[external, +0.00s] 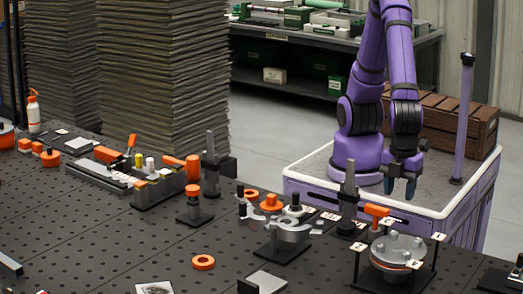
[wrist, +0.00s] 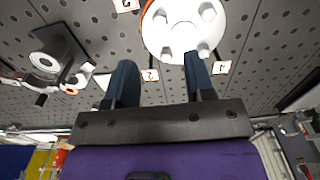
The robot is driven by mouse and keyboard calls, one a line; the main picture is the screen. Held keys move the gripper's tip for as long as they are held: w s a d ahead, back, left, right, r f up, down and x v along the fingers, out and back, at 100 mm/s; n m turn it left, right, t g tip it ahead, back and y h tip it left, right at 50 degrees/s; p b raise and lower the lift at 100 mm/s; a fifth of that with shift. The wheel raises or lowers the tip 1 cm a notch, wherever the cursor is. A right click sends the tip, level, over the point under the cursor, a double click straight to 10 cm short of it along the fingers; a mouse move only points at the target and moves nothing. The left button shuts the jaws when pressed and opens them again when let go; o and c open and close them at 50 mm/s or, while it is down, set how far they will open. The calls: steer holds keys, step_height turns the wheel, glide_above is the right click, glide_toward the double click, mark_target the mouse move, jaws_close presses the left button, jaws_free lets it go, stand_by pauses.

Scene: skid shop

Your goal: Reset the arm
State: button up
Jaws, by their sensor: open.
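My purple arm stands on its white-topped cart, and my gripper (external: 400,187) hangs pointing down beside the far edge of the table, behind the bolted round flange. In the wrist view my gripper (wrist: 160,82) shows two dark blue fingers spread apart with nothing between them. The grey flange (external: 398,250) sits on a dark stand with numbered tags around it. In the wrist view the flange (wrist: 183,28) lies beyond the fingertips, apart from them.
The perforated dark table (external: 110,235) holds a clamp fixture (external: 285,230), an orange ring (external: 203,262), an orange-handled vise (external: 160,188) and a spray bottle (external: 33,112). A wooden crate (external: 440,122) and a purple post (external: 463,120) stand beside my arm. Stacked sheets (external: 160,75) rise behind.

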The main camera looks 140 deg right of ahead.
steer(key=shift+d, duration=0.1)
steer(key=s+d+r+t+y, duration=0.1)
steer(key=s+d+r, duration=0.1)
steer(key=d+r, duration=0.6)
steer(key=s+d+r+t+y, duration=0.1)
steer(key=s+d+r, duration=0.1)
steer(key=d+r, duration=0.6)
steer(key=s+d+r+t+h, duration=0.2)
steer(key=s+d+t, duration=0.1)
steer(key=s+d, duration=1.1)
steer(key=shift+d+r, duration=0.15)
steer(key=shift+d, duration=0.45)
stand_by(0.9)
